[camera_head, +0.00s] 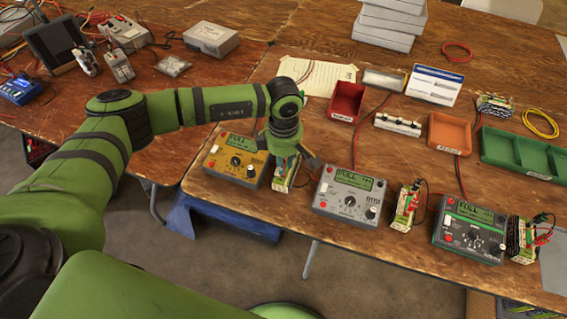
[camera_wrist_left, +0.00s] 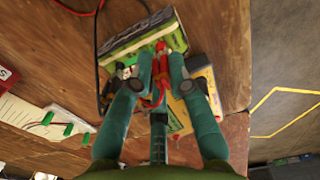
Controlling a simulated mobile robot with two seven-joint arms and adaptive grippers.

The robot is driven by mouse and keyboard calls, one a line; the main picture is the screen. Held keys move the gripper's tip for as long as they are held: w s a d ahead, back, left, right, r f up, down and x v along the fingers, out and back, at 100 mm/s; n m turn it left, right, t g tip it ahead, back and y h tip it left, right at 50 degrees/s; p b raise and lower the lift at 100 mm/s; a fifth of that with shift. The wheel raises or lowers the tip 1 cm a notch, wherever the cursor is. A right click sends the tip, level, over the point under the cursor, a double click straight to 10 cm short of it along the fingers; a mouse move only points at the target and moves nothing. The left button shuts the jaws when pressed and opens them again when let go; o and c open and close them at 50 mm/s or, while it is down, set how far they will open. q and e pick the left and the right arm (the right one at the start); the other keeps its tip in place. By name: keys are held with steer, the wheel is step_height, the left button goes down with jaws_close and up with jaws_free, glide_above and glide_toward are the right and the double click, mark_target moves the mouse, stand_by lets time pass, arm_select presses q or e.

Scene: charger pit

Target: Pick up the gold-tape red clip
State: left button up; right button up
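My left gripper (camera_head: 284,160) reaches down over a battery pack (camera_head: 285,178) beside the yellow charger (camera_head: 236,158). My right gripper is not in view.
A grey charger (camera_head: 346,194) and a green charger (camera_head: 470,229) stand to the right, each with a battery pack beside it. A red tray (camera_head: 346,101), an orange tray (camera_head: 450,133) and a green tray (camera_head: 516,155) lie behind. The table's front edge is close to the chargers.

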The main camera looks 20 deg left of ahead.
mark_target(284, 160)
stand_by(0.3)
arm_select(q)
steer(key=shift+r, duration=0.45)
step_height(284, 160, up, 2)
steer(key=shift+r+b, duration=0.2)
steer(key=shift+b, duration=0.6)
jaws_close()
steer(key=s+d+r+b, duration=0.3)
steer(key=s+d+r, duration=0.3)
steer(key=d, duration=0.3)
steer(key=shift+s+d+r, duration=0.3)
steer(key=shift+s+r, duration=0.1)
steer(key=shift+r, duration=0.45)
